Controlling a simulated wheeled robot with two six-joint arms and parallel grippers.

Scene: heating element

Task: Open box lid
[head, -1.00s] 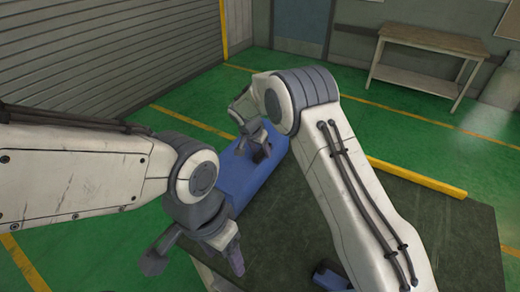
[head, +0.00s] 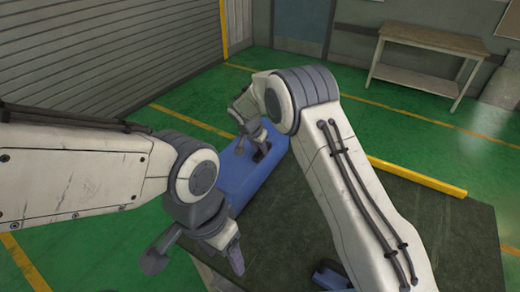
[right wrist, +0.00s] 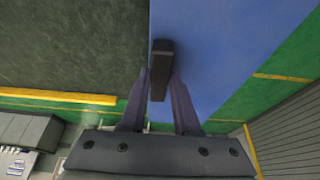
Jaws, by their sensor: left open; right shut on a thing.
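The blue box (head: 232,188) lies along the left side of the dark table top, and its lid looks closed. A black handle (right wrist: 161,62) stands on the blue lid in the right wrist view. My right gripper (head: 258,150) is at the far end of the box, and the right wrist view shows its two fingers (right wrist: 160,84) shut on the handle, one on each side. My left gripper (head: 195,262) is open and empty, in front of the near end of the box. My left arm hides part of the box.
The dark table top (head: 455,235) is mostly clear on the right. A blue object (head: 328,277), partly hidden by my right arm, lies at its near edge. A yellow bar (head: 418,178) runs along the far side. A workbench (head: 432,42) stands at the back.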

